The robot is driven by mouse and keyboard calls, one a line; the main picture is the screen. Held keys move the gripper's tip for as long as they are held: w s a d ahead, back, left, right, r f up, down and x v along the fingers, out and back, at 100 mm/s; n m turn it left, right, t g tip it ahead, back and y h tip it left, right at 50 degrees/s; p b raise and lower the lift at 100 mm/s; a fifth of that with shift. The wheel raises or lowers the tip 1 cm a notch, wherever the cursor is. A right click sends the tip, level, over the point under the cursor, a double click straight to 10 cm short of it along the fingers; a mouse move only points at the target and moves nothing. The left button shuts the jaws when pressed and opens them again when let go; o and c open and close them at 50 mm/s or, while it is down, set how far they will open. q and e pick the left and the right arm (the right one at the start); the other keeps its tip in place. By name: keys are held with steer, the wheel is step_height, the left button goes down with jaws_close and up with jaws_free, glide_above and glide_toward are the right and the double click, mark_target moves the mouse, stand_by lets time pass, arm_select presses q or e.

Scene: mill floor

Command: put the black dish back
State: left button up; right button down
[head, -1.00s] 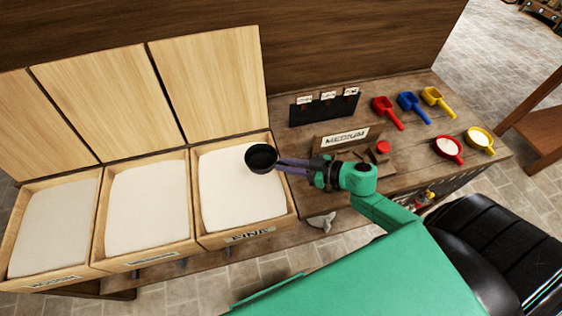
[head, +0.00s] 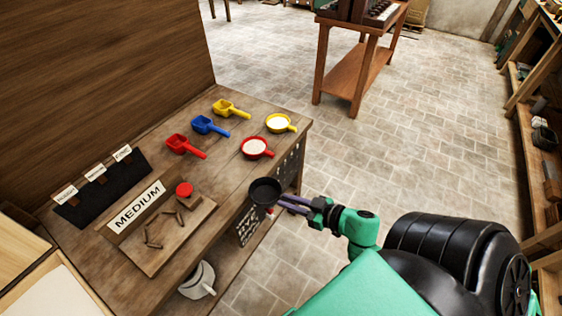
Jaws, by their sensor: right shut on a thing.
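The black dish (head: 265,191) is a small round dark cup. My right gripper (head: 283,202) is shut on its right side and holds it near the right front edge of the wooden bench (head: 225,165). From this angle I cannot tell its height above the bench edge. I cannot see inside it clearly. My left gripper is not in view.
A red dish (head: 257,148) and a yellow dish (head: 280,123), both with pale contents, sit at the bench's right end. Red (head: 184,146), blue (head: 209,125) and yellow (head: 230,108) scoops lie behind. A "MEDIUM" sign (head: 137,207) stands left. Open floor lies to the right.

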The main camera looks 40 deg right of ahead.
steer(key=shift+d, duration=0.1)
steer(key=shift+w+a+b, duration=0.65)
steer(key=shift+w+a, duration=0.3)
steer(key=shift+w, duration=0.25)
steer(key=b, duration=0.3)
glide_above(246, 191)
steer(key=shift+f, duration=0.6)
steer(key=shift+a+f+b, duration=0.1)
steer(key=shift+f+b, duration=0.25)
steer(key=shift+f, duration=0.6)
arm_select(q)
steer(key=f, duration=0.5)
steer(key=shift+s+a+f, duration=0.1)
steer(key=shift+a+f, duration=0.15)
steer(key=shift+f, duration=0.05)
arm_select(e)
steer(key=c, duration=0.7)
jaws_free()
steer(key=shift+c, duration=0.2)
